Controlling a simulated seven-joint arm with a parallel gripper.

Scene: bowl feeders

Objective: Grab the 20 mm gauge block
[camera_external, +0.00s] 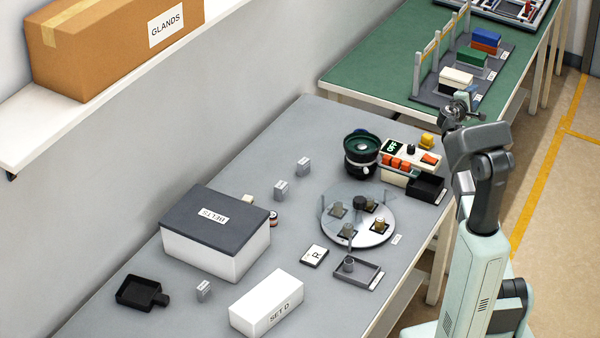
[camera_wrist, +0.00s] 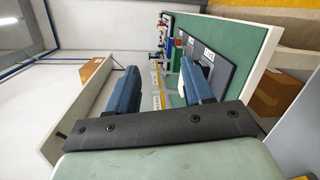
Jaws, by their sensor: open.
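Three small grey blocks with pale labels stand on the grey table: a far one (camera_external: 303,167), a middle one (camera_external: 281,191) and a near one (camera_external: 204,291) beside the black scoop-like tray. They look like gauge blocks, but the labels are too small to read, so I cannot tell which is 20 mm. My gripper (camera_external: 455,110) is raised at the right, well away from all three. In the wrist view its two blue fingers (camera_wrist: 162,82) are apart with nothing between them. No grey block can be made out in the wrist view.
A lidded BELTS box (camera_external: 215,255) and a white SET D box (camera_external: 266,302) stand near the blocks. A round disc with parts (camera_external: 335,240), a dark bowl feeder (camera_external: 361,155) and a switch box (camera_external: 405,160) occupy the table's right side. A green bench (camera_external: 395,50) lies behind.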

